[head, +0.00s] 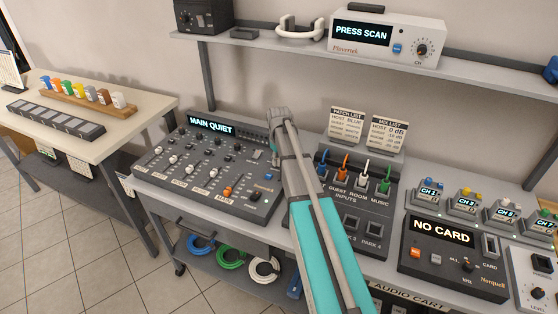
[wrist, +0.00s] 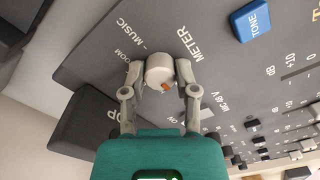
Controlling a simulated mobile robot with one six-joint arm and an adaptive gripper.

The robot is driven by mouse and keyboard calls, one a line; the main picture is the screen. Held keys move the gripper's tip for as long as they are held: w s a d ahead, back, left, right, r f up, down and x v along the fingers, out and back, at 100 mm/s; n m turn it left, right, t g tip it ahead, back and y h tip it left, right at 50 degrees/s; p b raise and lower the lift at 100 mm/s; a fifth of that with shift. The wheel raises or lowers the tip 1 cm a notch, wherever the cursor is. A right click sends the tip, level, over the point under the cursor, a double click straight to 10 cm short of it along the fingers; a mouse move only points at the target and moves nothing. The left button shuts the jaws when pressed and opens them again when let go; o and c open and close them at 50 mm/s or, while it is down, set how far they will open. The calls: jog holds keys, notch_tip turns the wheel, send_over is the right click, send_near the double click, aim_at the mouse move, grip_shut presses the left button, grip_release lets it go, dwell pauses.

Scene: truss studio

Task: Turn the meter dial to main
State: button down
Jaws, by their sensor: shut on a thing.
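In the wrist view, the meter dial (wrist: 159,72) is a round pale knob with an orange mark on its lower right side. Its METER label stands to the right, and MUSIC and a partly covered ROOM label to the left. The other position labels are hidden by my gripper. My gripper (wrist: 160,66) is shut on the dial, one finger on each side. In the head view, the dark mixer (head: 215,155) has a screen (head: 212,125) reading MAIN QUIET. My arm hides the dial there.
A blue TONE button (wrist: 250,20) is right of the dial in the wrist view. In the head view, a patch panel (head: 350,215) with coloured plugs is right of the mixer, and a NO CARD unit (head: 455,255) further right. A shelf (head: 290,58) runs above.

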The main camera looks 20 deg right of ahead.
jog(key=shift+c, duration=1.9)
grip_release()
jog(key=shift+m, duration=0.5)
